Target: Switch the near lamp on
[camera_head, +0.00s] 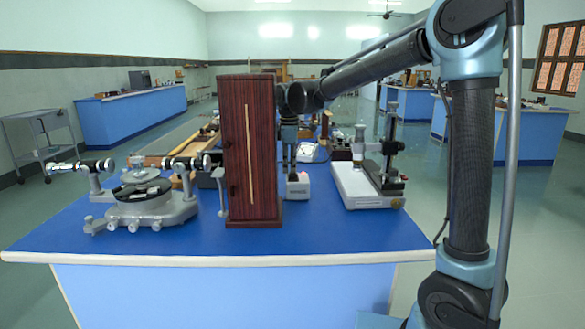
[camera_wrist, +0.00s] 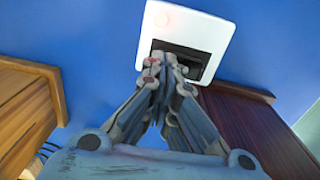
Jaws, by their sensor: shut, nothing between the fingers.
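A tall dark wooden lamp housing (camera_head: 249,150) with a pale vertical slit stands near the front of the blue bench. A small white box (camera_head: 297,188) sits just to its right; in the wrist view the white box (camera_wrist: 213,22) shows a black switch-like recess (camera_wrist: 203,66) and a faint reddish mark. My gripper (camera_wrist: 165,62) is shut and empty, its fingertips over the black recess. I cannot tell whether they touch it. In the head view my gripper is just above the white box, beside the housing. Whether the lamp is lit cannot be seen.
A spectrometer (camera_head: 145,203) stands left of the housing and a microscope-like instrument (camera_head: 368,180) on a white base stands to the right. In the wrist view, dark wood (camera_wrist: 262,128) lies close at right and lighter wood (camera_wrist: 25,105) at left. The blue bench front (camera_head: 330,238) is clear.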

